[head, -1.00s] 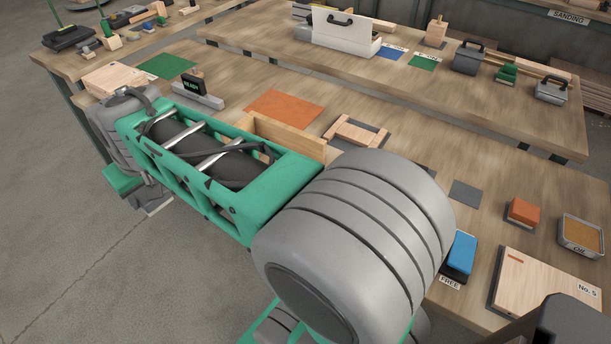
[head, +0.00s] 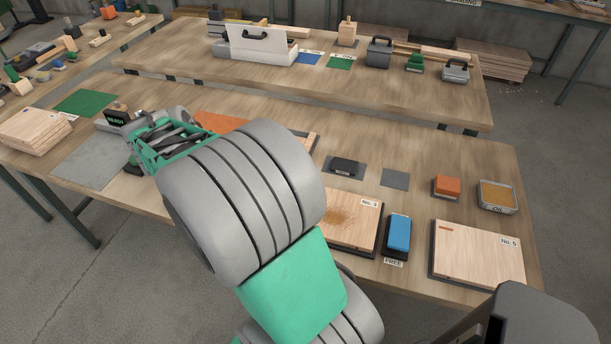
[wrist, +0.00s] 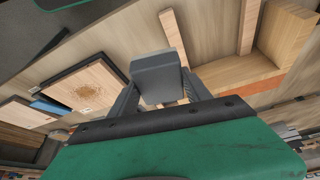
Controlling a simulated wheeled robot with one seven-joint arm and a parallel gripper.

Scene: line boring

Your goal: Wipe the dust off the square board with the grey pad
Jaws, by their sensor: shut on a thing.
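The square board (head: 350,222), marked No. 3, lies on the near bench with a patch of brown dust on its top. My arm hides its left part in the head view. In the wrist view the board (wrist: 108,72) lies left of my gripper, with the dust patch in plain sight. My gripper (wrist: 160,98) is shut on the grey pad (wrist: 158,70), a grey block between its two fingers. The pad is apart from the board. In the head view my gripper and the pad cannot be made out behind my arm.
A blue block (head: 398,233) marked FREE stands just right of the dusty board, then a board (head: 478,255) marked No. 5. Behind are a dark block (head: 346,167), a grey square (head: 395,179), an orange block (head: 446,187) and an oil tray (head: 497,197). Wooden pieces (wrist: 240,70) lie near my gripper.

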